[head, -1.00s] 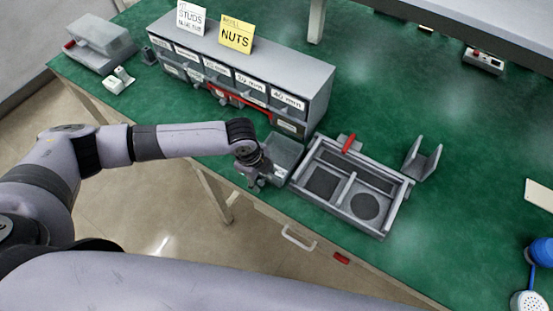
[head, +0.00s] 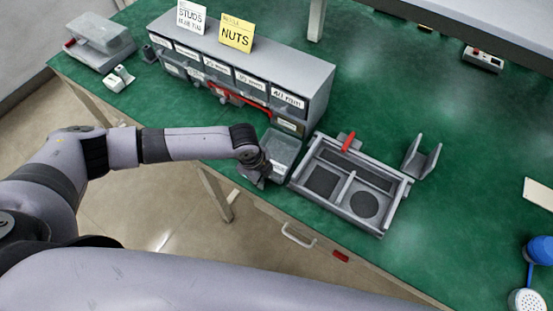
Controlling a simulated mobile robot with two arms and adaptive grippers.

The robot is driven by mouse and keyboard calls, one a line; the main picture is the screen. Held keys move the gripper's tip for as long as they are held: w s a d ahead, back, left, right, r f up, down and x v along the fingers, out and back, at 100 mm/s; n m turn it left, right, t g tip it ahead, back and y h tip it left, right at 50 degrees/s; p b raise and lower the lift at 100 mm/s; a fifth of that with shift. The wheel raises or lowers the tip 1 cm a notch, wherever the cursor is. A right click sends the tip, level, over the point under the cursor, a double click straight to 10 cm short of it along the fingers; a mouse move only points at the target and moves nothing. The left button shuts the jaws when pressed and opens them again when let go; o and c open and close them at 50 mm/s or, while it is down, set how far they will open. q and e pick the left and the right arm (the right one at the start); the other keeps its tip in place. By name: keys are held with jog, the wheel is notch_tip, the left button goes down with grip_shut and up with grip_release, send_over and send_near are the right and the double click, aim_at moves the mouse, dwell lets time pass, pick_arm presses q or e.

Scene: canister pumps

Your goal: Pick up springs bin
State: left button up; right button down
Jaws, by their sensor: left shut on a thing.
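A small grey open bin (head: 283,148) is at the table's front edge, between the drawer cabinet and the grey fixture tray. It appears to be the springs bin, but no label on it can be read. My left gripper (head: 262,179) is at the bin's near side, shut on its front edge. The wrist hides part of that side, and I cannot tell whether the bin is lifted off the table. My right gripper is not in view.
The drawer cabinet (head: 303,78) with labelled drawers and a red bar stands behind the bin. The fixture tray (head: 384,221) is close on its right, with a grey bracket (head: 422,158) beyond.

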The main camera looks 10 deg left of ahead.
pick_arm(q)
grip_shut()
jog(key=shift+r, duration=0.15)
